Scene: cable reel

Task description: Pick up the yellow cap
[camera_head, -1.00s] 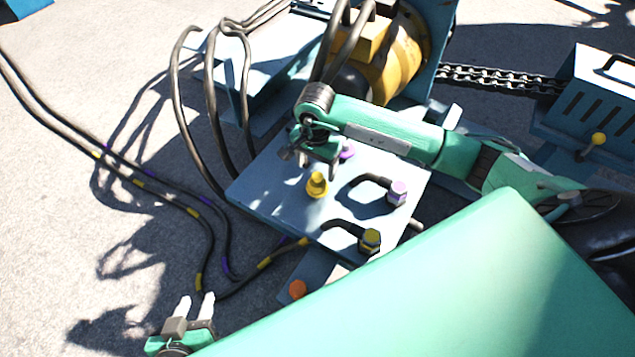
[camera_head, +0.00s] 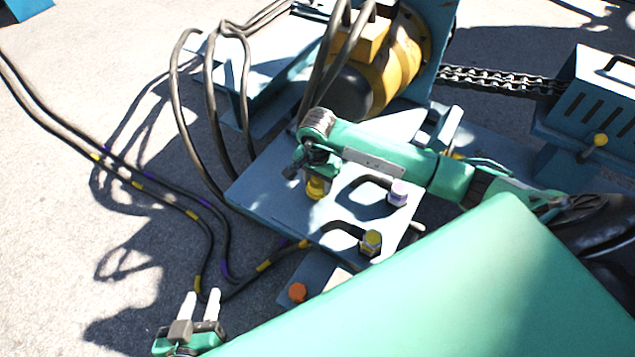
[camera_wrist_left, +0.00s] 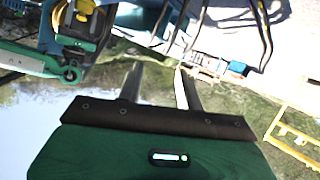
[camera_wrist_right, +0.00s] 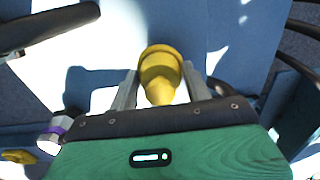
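The yellow cap (camera_head: 316,190) sits on the blue-grey plate (camera_head: 262,190). My right gripper (camera_head: 317,178) is down over it and hides its upper part in the head view. In the right wrist view the cap (camera_wrist_right: 160,75) lies between the two fingers of my right gripper (camera_wrist_right: 160,88). The fingers are apart on either side of it; whether they touch it is not clear. My left gripper (camera_head: 201,303) is open and empty at the lower left of the head view, away from the plate.
A cable end with a purple band (camera_head: 398,192) and one with a yellow band (camera_head: 371,241) stand on the plate, right of the cap. An orange knob (camera_head: 297,292) is in front. Loose black cables (camera_head: 150,185) lie on the ground at left. A yellow drum (camera_head: 400,60) stands behind.

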